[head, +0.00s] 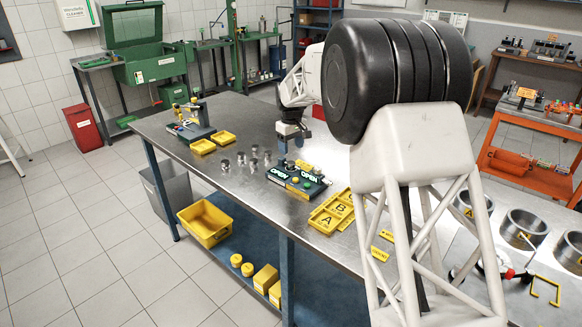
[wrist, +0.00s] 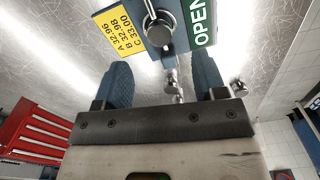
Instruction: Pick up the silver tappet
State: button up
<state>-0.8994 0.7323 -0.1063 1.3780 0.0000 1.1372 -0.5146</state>
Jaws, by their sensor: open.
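Several small silver cylindrical parts that look like tappets (head: 254,165) stand on the steel bench, left of the dark gauge block. I cannot tell which one is the named tappet. My gripper (head: 291,140) is above the bench beside the far side of the gauge block, pointing down. In the wrist view its two blue fingers (wrist: 162,66) are apart, and nothing is clamped between them. A small silver part (wrist: 170,76) shows in the gap between the fingers, and another silver part (wrist: 239,88) is beyond the right finger. The gap's depth is unclear.
The gauge block (head: 297,180) has glowing OPEN signs and a yellow size label (wrist: 120,32). Yellow trays marked A and B (head: 325,222) lie to its right. Small yellow bins (head: 203,147) and a fixture (head: 190,128) stand at the bench's far left. Bare bench lies in front of the tappets.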

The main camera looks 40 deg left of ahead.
aim_at(291, 163)
jog(key=shift+f, duration=0.9)
jog(key=shift+a+f, duration=0.1)
jog(key=shift+f, duration=2.5)
jog(key=c, duration=1.1)
jog(key=shift+o, duration=0.2)
jog(key=shift+r, duration=0.2)
jog(key=shift+r, duration=1.65)
jog(key=s+d+r, duration=0.1)
jog(key=s+d, duration=0.9)
jog(key=d, duration=0.2)
jog(key=shift+d+r, duration=0.15)
jog(key=shift+r, duration=0.05)
